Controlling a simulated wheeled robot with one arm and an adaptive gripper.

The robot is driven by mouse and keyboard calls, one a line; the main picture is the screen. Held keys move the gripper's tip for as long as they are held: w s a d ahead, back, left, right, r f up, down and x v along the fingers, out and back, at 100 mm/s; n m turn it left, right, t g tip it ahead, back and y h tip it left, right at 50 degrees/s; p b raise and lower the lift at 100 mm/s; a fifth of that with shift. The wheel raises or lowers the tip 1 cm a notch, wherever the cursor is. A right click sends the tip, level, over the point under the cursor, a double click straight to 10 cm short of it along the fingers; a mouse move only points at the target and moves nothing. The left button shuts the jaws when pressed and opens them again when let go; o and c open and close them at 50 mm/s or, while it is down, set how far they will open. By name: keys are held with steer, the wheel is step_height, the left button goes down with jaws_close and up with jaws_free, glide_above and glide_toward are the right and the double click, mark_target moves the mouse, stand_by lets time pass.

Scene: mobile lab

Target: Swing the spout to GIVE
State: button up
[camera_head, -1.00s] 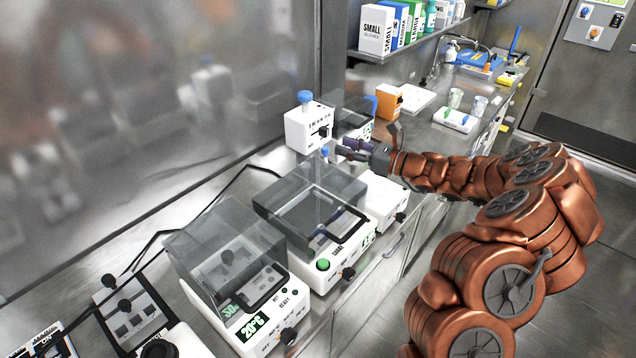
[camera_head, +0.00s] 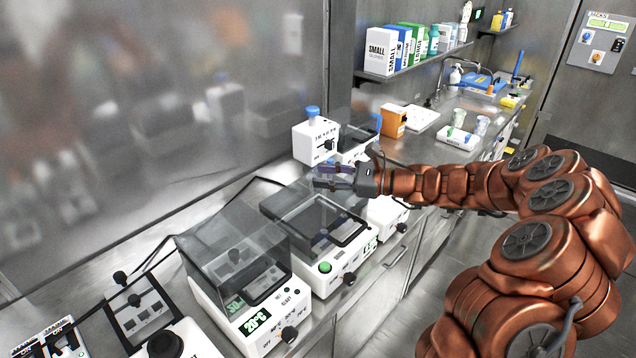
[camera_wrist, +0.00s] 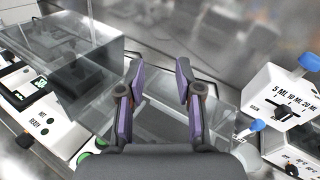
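A white dispenser box (camera_head: 316,146) with a blue top knob (camera_head: 312,112) and a dark dial stands at the back of the bench. In the wrist view the dispenser (camera_wrist: 280,95) is at the right, with volume marks beside its dial. A small blue-tipped part (camera_wrist: 250,128) sticks out at its lower left; it may be the spout, but I cannot tell for sure. No GIVE label is readable. My gripper (camera_head: 318,176) is just in front of and below the dispenser. In the wrist view my gripper (camera_wrist: 158,66) has its purple-padded fingers apart, with nothing held between them.
Clear-lidded machines (camera_head: 235,270) and (camera_head: 320,225) stand along the bench at the near left of my gripper. An orange box (camera_head: 393,121) and a white tray (camera_head: 458,138) lie beyond my arm. A metal wall runs behind the bench.

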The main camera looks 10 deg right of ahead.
steer(key=shift+s+a+r+n+g, duration=0.2)
steer(key=shift+s+a+n+g, duration=0.2)
steer(key=shift+s+a, duration=0.2)
steer(key=shift+s+a+r+n+g, duration=0.15)
steer(key=shift+s+a+n+g, duration=0.15)
steer(key=shift+s+a+n, duration=0.25)
steer(key=shift+w+a, duration=0.1)
